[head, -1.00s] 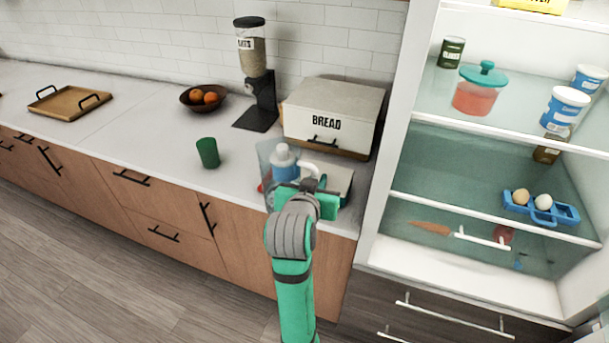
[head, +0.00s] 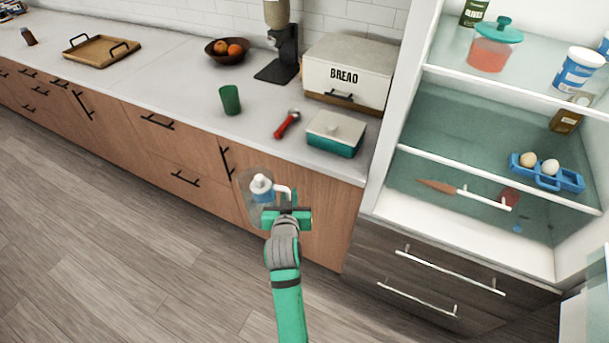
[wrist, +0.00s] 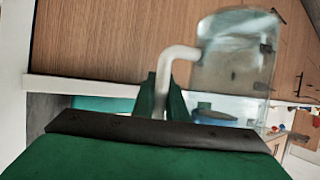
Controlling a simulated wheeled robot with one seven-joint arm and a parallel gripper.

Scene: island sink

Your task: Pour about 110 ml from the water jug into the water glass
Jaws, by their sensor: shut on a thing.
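My gripper (head: 287,212) is shut on the white handle of the clear water jug (head: 254,205). It holds the jug in the air in front of the island's wooden cabinet front, below the counter top. In the wrist view, the jug (wrist: 235,55) is to the right of the jaws, with its white handle (wrist: 172,70) between the green fingers. A blue and white shape shows at the jug in the head view; the water level cannot be told. A green cup (head: 230,100), the likely water glass, stands upright on the counter, apart from my gripper, up and left of it.
A red-handled tool (head: 287,124) and a teal box with a pale lid (head: 336,134) lie near the counter edge. The bread box (head: 350,70), grinder-like dispenser (head: 280,45) and fruit bowl (head: 228,51) stand behind. An open fridge (head: 480,215) is at right.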

